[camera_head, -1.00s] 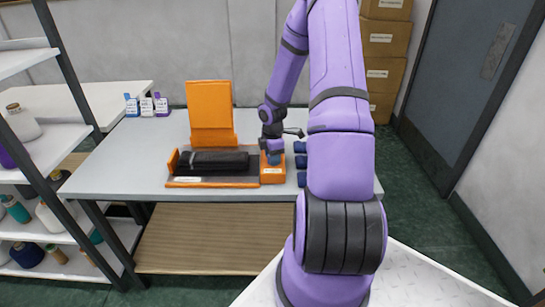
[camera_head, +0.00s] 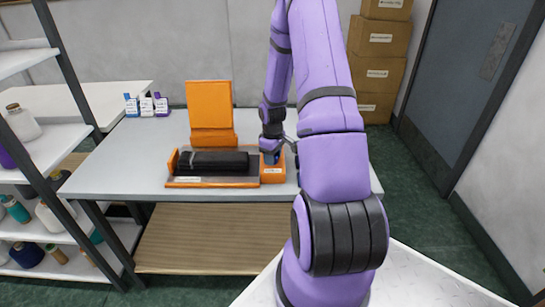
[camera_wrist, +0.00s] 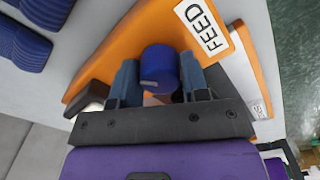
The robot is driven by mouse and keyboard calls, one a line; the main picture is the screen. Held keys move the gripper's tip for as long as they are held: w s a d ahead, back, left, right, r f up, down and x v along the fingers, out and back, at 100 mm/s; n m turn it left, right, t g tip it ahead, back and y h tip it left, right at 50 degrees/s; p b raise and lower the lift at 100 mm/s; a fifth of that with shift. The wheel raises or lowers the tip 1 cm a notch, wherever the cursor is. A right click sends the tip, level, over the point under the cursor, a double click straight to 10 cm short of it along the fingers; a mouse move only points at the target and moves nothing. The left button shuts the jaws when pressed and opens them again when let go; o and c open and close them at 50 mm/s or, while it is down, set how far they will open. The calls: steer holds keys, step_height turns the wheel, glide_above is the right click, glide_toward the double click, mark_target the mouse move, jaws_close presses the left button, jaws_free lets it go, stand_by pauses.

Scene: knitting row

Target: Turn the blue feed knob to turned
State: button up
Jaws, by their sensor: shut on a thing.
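The blue feed knob (camera_wrist: 160,70) is a short round cylinder on an orange block (camera_wrist: 135,35) that bears a white FEED label (camera_wrist: 202,27). In the head view the orange block (camera_head: 272,174) is at the right end of the machine, and the knob is mostly hidden by my wrist. My gripper (camera_wrist: 158,62) is shut on the knob, with one finger on each side of it. In the head view my gripper (camera_head: 272,158) is low over the block.
Left of the block, a black roll (camera_head: 215,162) lies in the machine's tray, with an upright orange panel (camera_head: 209,110) behind. Small boxes (camera_head: 146,105) stand at the back left. The table's front left (camera_head: 120,180) is clear.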

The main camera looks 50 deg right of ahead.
steer(key=m, duration=0.7)
stand_by(0.6)
steer(key=o, duration=0.9)
steer(key=shift+r, duration=0.15)
step_height(320, 180, up, 11)
steer(key=shift+f, duration=0.2)
